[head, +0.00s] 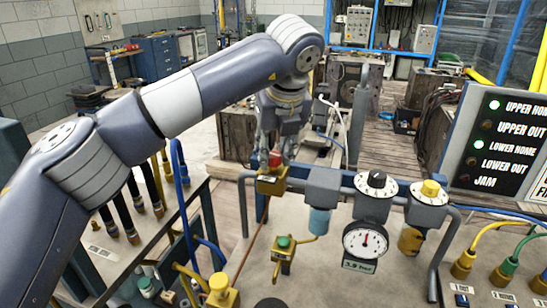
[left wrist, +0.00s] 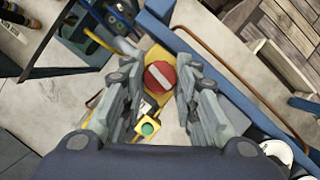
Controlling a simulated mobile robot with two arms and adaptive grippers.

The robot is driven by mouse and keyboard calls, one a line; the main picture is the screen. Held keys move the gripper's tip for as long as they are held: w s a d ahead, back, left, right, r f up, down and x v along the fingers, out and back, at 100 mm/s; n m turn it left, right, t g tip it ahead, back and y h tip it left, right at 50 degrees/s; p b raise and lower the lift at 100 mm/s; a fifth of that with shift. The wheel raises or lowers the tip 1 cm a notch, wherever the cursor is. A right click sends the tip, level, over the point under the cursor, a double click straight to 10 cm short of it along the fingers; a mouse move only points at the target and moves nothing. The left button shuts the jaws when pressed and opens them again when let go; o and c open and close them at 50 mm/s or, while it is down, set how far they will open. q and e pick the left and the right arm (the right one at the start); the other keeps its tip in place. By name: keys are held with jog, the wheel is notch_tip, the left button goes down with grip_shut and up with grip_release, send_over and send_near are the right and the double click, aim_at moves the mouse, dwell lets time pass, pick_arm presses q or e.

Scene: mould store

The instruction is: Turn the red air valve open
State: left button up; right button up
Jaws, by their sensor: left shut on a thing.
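The red air valve (head: 274,159) sits on a yellow body (head: 271,184) at the left end of the blue rail. In the left wrist view it is a round red knob (left wrist: 160,77) with a pale bar running diagonally across its face. My left gripper (head: 279,150) reaches down from above and is shut on the red knob. Its fingers stand on either side of the knob in the left wrist view (left wrist: 158,84). They partly hide the knob in the head view. My right gripper is in neither view.
Right of the valve stand a dark knob (head: 376,182), a yellow knob (head: 430,188) and a round gauge (head: 366,241). A green button (head: 284,241) on a yellow box is in front. A status panel (head: 500,140) shows green lights at UPPER HOME and LOWER HOME.

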pick_arm(q)
jog(key=shift+d+r+n+y, duration=0.1)
jog(key=shift+n+y, duration=0.2)
jog(key=shift+n, duration=0.6)
jog(key=o, duration=1)
jog(key=shift+o, duration=0.2)
jog(key=v, duration=1.2)
jog(key=shift+w, duration=0.2)
